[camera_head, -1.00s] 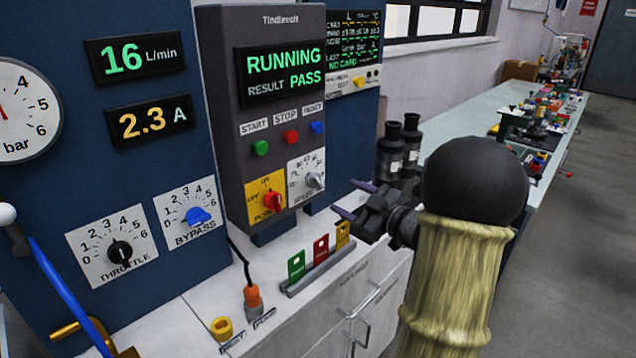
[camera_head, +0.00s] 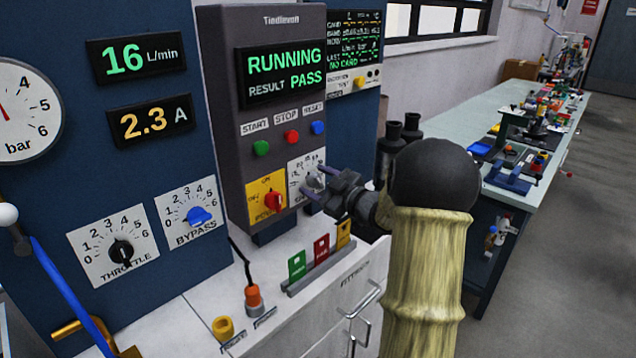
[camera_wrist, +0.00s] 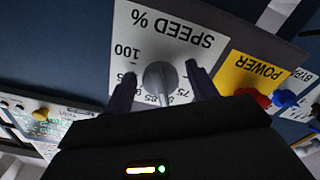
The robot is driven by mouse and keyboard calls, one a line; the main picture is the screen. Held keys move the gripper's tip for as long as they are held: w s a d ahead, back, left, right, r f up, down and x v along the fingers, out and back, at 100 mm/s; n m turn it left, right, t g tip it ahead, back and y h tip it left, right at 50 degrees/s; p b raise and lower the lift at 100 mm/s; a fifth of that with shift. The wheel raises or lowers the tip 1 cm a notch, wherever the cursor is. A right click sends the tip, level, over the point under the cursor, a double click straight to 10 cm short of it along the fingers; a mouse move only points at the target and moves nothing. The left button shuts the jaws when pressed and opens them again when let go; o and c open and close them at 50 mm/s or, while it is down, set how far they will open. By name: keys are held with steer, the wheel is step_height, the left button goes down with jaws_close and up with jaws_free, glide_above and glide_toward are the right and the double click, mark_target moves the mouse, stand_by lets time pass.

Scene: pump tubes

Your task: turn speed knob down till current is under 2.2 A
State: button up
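The speed knob (camera_head: 314,183) is a grey knob on a white dial plate, right of the red power knob (camera_head: 272,201) on its yellow plate. In the wrist view the speed knob (camera_wrist: 158,82) sits between my two open fingers, upside down under the "SPEED %" lettering. My gripper (camera_head: 318,190) is at the dial, its fingers pointing at the panel; it also shows in the wrist view (camera_wrist: 160,88). I cannot tell whether the fingers touch the knob. The current display (camera_head: 151,123) reads 2.3 A in yellow. The exact knob setting is partly hidden.
The flow display (camera_head: 137,56) reads 16 L/min. The controller screen (camera_head: 284,72) shows RUNNING and PASS. Start, stop and reset buttons (camera_head: 291,137) sit above the dials. A rack with coloured cards (camera_head: 321,250) stands below.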

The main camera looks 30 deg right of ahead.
steer(key=c, duration=0.9)
steer(key=shift+o, duration=0.2)
steer(key=shift+f+n+b, duration=0.15)
steer(key=shift+n+b, duration=0.35)
steer(key=shift+b, duration=0.25)
steer(key=n+b, duration=0.2)
steer(key=b, duration=0.1)
steer(key=shift+n+b, duration=1.3)
steer(key=shift+n, duration=0.1)
steer(key=o, duration=1)
steer(key=shift+s, duration=0.1)
